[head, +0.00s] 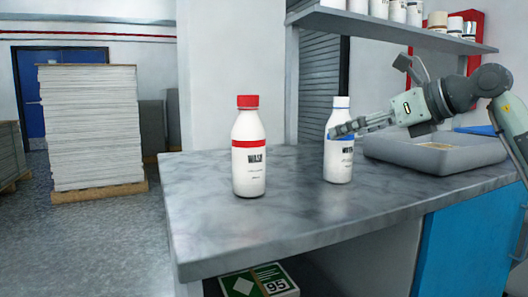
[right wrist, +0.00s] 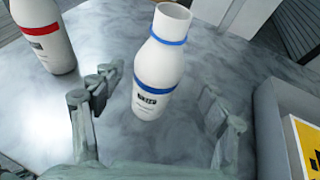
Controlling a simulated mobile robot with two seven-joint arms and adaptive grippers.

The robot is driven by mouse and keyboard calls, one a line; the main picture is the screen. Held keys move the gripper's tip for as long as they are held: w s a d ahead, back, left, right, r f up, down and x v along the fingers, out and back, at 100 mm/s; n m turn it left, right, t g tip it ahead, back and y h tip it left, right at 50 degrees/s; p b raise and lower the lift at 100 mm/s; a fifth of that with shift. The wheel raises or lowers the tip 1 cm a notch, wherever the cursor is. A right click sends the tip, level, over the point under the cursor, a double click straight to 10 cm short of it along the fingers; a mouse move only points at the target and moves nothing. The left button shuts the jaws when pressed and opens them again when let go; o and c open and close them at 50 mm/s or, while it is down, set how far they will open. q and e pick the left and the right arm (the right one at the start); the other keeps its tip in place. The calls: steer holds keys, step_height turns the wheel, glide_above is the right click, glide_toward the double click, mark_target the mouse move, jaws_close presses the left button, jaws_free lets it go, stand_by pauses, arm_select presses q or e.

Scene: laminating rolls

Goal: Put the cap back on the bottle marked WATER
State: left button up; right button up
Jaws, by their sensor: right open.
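The WATER bottle (head: 339,165) is white with blue bands and stands upright on the grey marbled counter. Its top (head: 341,102) is white, with a blue ring at the neck in the right wrist view. No loose cap shows in either view. My right gripper (head: 343,128) is at the bottle's shoulder and hides part of its blue band. In the right wrist view the gripper (right wrist: 158,98) is open, with the bottle (right wrist: 152,103) showing between its fingers; contact is unclear. My left gripper is out of view.
A red-capped WASH bottle (head: 249,155) stands left of the WATER bottle. A grey tray (head: 432,158) sits on the counter (head: 290,222) at the right. A shelf (head: 400,30) with several bottles hangs above. The counter's front is clear.

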steer(key=x, duration=0.3)
steer(key=shift+w+a+f, duration=0.15)
steer(key=shift+a+f, duration=0.05)
steer(key=shift+a, duration=0.1)
steer(key=shift+c, duration=0.6)
